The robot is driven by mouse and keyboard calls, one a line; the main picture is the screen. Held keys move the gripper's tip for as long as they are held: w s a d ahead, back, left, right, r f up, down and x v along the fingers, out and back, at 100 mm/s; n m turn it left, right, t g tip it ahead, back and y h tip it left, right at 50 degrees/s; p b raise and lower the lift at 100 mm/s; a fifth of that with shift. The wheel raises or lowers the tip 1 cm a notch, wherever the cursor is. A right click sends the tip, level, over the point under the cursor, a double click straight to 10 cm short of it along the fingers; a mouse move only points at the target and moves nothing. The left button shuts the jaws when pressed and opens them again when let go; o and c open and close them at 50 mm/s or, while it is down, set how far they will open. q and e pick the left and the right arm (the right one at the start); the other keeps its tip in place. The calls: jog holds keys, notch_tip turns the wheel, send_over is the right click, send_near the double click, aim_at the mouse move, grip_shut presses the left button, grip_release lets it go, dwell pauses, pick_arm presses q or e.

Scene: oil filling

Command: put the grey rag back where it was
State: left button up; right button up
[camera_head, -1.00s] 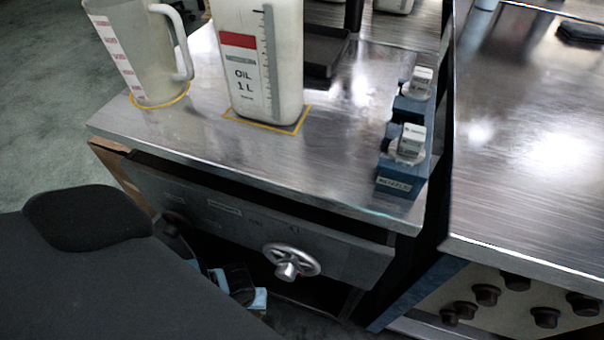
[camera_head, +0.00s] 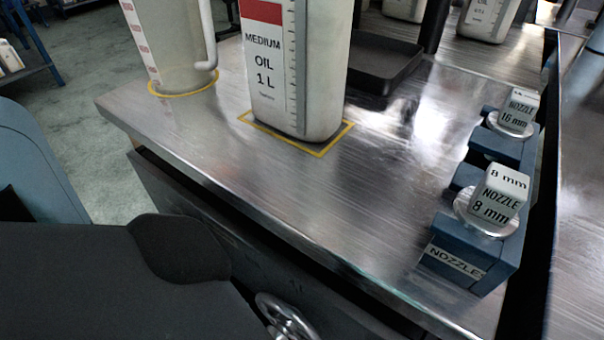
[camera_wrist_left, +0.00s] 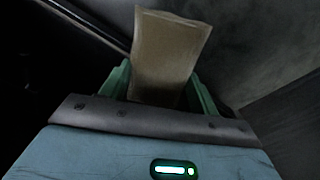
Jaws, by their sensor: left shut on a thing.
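In the left wrist view my left gripper (camera_wrist_left: 163,88) has its green fingers shut on a flat folded piece, the rag (camera_wrist_left: 170,45). It looks tan-grey in the dim light and sticks up past the fingertips. Its lower end is hidden between the fingers. Dark surfaces surround it, and I cannot tell whether it touches any of them. Neither gripper shows in the head view.
On the metal bench (camera_head: 390,190) stand a 1 L medium oil container (camera_head: 297,75) in a yellow outline, a measuring jug (camera_head: 170,45), a black tray (camera_head: 375,65) and a blue nozzle rack (camera_head: 480,255). A handwheel (camera_head: 285,318) is on the front below.

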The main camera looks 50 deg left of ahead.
pick_arm(q)
jog(key=w+b, duration=0.1)
jog(key=w, duration=0.1)
jog(key=w+d+b, duration=0.1)
jog(key=w, duration=0.2)
jog(key=w+f+b, duration=0.1)
jog(key=w, duration=0.2)
jog(key=shift+w+d, duration=0.25)
jog(key=shift+d, duration=0.1)
jog(key=shift+w, duration=0.25)
jog(key=shift+w+d, duration=0.1)
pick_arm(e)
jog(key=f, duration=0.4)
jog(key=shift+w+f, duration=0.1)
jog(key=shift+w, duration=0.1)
pick_arm(q)
jog(key=shift+w+b, duration=0.4)
jog(key=shift+w, duration=0.1)
notch_tip(320, 180, down, 4)
jog(key=b, duration=0.3)
jog(key=shift+w+d+r, duration=0.1)
jog(key=shift+w+r, duration=0.05)
jog(key=shift+r, duration=0.1)
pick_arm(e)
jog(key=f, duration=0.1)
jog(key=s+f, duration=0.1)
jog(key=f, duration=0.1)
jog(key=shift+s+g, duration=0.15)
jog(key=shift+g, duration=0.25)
